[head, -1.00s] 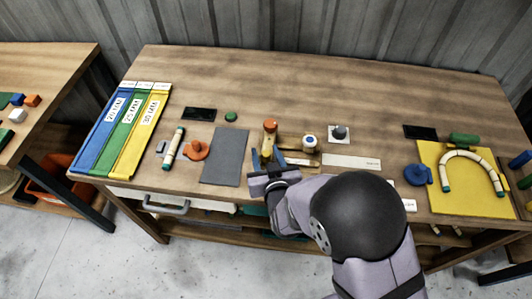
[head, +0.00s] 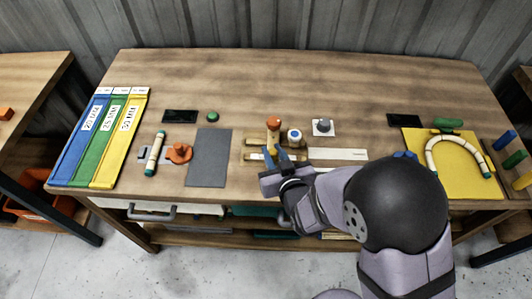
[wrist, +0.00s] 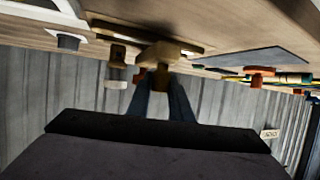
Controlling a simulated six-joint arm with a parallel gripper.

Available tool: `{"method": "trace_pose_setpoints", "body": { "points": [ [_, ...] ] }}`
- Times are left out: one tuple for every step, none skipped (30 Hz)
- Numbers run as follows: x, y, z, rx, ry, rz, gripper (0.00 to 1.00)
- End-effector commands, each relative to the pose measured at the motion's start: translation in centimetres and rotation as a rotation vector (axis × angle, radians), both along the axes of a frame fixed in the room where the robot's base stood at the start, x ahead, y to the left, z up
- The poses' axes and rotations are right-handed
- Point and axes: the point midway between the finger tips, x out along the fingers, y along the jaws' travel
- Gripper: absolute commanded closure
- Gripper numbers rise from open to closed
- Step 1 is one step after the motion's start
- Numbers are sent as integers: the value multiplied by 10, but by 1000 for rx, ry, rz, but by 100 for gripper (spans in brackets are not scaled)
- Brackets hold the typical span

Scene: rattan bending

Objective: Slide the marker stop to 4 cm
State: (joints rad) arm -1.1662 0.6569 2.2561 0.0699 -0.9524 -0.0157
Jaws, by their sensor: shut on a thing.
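In the wrist view, which is upside down, the tan stop block (wrist: 160,53) sits between the fingertips (wrist: 161,82). The fingers hide part of the stop and the jig. Scale marks on the jig are too small to read.
A pale labelled strip (head: 337,154) lies farther right. A grey mat (head: 208,158) lies left. A yellow board (head: 450,165) with a bent rattan arch (head: 460,145) is at right.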

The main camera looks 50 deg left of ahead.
Motion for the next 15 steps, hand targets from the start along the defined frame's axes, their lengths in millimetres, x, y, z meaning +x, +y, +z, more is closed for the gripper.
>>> {"method": "trace_pose_setpoints", "body": {
  "points": [
    [3,-2,0,-3,0,-9,100],
    [3,-2,0,-3,0,-9,100],
    [3,-2,0,-4,0,-10,100],
    [3,-2,-1,-3,0,-10,100],
    [3,-3,-1,-3,0,-11,76],
    [4,-3,-1,-3,0,-12,66],
    [4,-3,-1,-3,0,-11,62],
    [3,-2,-1,-3,0,-11,62],
    [3,-2,0,-3,0,-10,62],
    [3,-2,0,-3,0,-9,62],
    [3,-2,-1,-3,0,-9,62],
    [2,-2,-1,-3,0,-8,62],
    [2,-2,-1,-3,0,-8,62],
    [2,-2,0,-3,1,-7,62],
    [2,-2,0,-3,0,-7,62]
  ]
}}
